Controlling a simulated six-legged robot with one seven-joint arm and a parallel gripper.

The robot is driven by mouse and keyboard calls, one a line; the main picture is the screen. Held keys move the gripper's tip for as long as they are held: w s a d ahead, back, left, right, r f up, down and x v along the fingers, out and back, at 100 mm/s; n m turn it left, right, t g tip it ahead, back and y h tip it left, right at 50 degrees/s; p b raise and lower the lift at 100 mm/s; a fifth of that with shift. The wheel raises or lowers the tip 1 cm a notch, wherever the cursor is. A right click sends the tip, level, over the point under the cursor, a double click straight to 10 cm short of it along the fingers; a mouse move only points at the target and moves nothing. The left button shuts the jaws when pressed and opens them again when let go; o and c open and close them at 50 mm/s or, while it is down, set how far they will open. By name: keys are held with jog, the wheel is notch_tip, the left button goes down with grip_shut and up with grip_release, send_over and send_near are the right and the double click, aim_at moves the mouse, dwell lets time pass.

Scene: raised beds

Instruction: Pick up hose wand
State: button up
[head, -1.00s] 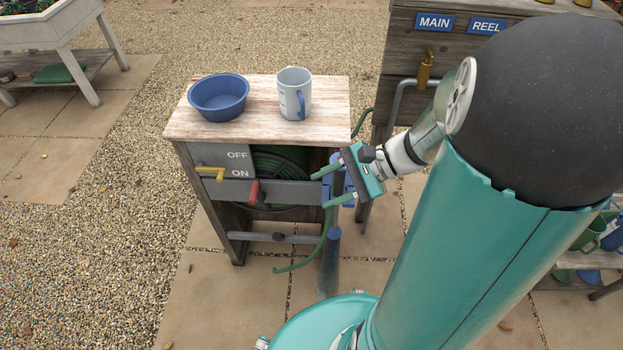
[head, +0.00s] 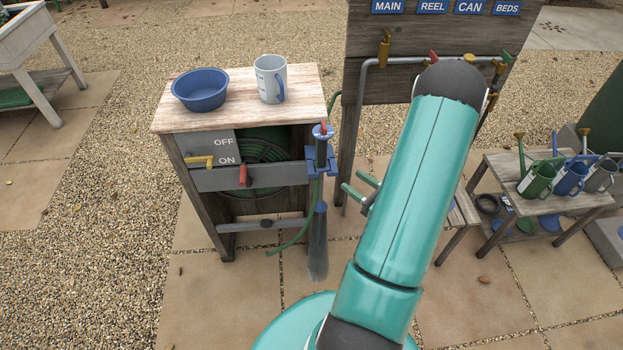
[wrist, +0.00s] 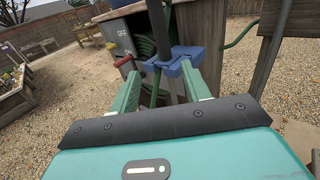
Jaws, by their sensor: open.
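The hose wand (head: 321,152) stands upright in a blue holder (head: 322,173) at the right side of the hose cart. Its top has a blue collar and a red part, and its wide grey end hangs below. In the wrist view the dark shaft of the wand (wrist: 157,20) rises from the blue holder (wrist: 180,60), beyond my fingertips. My gripper (head: 352,181) is open and empty, to the right of the holder, its fingers pointing left at it. In the wrist view my gripper (wrist: 163,84) has its fingers apart, with the holder ahead of them. My arm hides its base in the head view.
The cart top (head: 235,115) bears a blue bowl (head: 200,90) and a mug (head: 271,80). A green hose (head: 290,240) hangs beside the wand. A wooden panel (head: 420,80) with pipes and valves stands behind right. Watering cans (head: 537,180) stand on a right bench.

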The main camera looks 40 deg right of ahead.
aim_at(322, 158)
jog(key=shift+w+a+f, duration=0.1)
jog(key=shift+w, duration=2.15)
jog(key=shift+w+a+f, duration=0.1)
jog(key=shift+w+a, duration=0.05)
jog(key=shift+w, duration=2.15)
jog(key=shift+w+a+f, duration=0.1)
jog(key=shift+w, duration=2.15)
jog(key=shift+r, duration=0.1)
grip_shut()
jog(key=shift+r, duration=0.1)
